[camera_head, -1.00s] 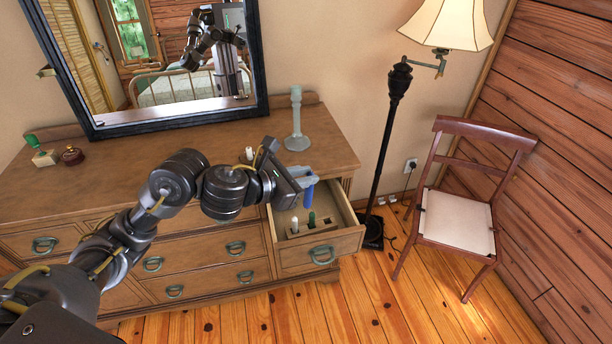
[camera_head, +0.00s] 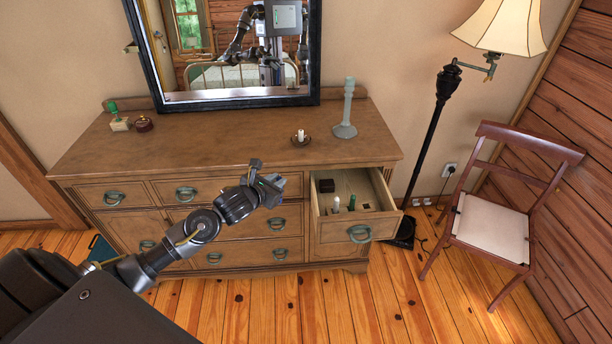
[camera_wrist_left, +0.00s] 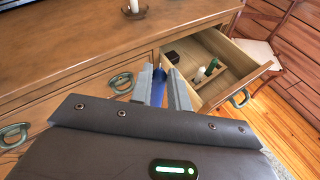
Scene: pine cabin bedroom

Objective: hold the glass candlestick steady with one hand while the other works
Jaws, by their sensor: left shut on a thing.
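The glass candlestick (camera_head: 346,112), pale blue-green and tall, stands upright on the right end of the dresser top, near the wall. No gripper touches it. My left gripper (camera_head: 273,184) is in front of the dresser, below its top edge and left of the open drawer. It is shut on a blue object, which shows between the fingers in the left wrist view (camera_wrist_left: 158,84); the object is largely hidden in the head view. My right gripper is not directly in view.
The top right drawer (camera_head: 385,226) is pulled out; it holds a dark box (camera_head: 326,185) and a block with white and green pieces. A small candle (camera_head: 301,137) stands on the dresser (camera_head: 215,150). A floor lamp (camera_head: 447,85) and chair (camera_head: 490,225) stand right.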

